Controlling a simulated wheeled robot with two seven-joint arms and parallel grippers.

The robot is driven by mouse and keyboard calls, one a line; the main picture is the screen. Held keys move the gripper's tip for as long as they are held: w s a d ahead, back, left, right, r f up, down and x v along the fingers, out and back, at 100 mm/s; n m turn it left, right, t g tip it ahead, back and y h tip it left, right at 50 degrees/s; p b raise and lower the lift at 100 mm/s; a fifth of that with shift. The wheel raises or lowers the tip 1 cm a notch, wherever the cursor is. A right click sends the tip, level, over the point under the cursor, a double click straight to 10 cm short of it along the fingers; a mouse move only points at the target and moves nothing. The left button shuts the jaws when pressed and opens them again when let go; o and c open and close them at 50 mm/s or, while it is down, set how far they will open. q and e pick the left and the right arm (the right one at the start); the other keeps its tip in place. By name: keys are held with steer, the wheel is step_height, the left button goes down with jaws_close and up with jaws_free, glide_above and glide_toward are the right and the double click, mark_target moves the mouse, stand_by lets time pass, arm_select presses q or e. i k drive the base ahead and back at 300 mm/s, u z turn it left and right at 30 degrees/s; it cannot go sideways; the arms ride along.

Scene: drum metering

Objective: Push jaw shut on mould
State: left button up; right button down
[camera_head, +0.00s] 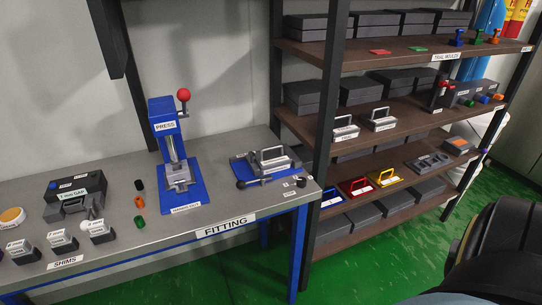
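A grey clamp (268,178) with a blue base plate (238,163) stands at the right end of the fitting bench. A grey block with a pale raised handle (271,152) sits in it, which looks like the mould. A dark round knob (241,184) is at the clamp's front left. The jaw is too small here to tell whether it touches the block. Neither gripper shows in the head view.
A blue press (164,130) with a red ball lever stands left of the clamp. Shim blocks and a gap gauge (75,195) are at the bench's left. A dark shelf post (328,110) rises right of the clamp, before shelves of moulds (405,120). Green floor (370,265) is open in front.

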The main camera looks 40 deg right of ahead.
mark_target(256, 171)
steer(key=z, duration=1.1)
steer(key=i, duration=0.1)
steer(key=z, duration=0.1)
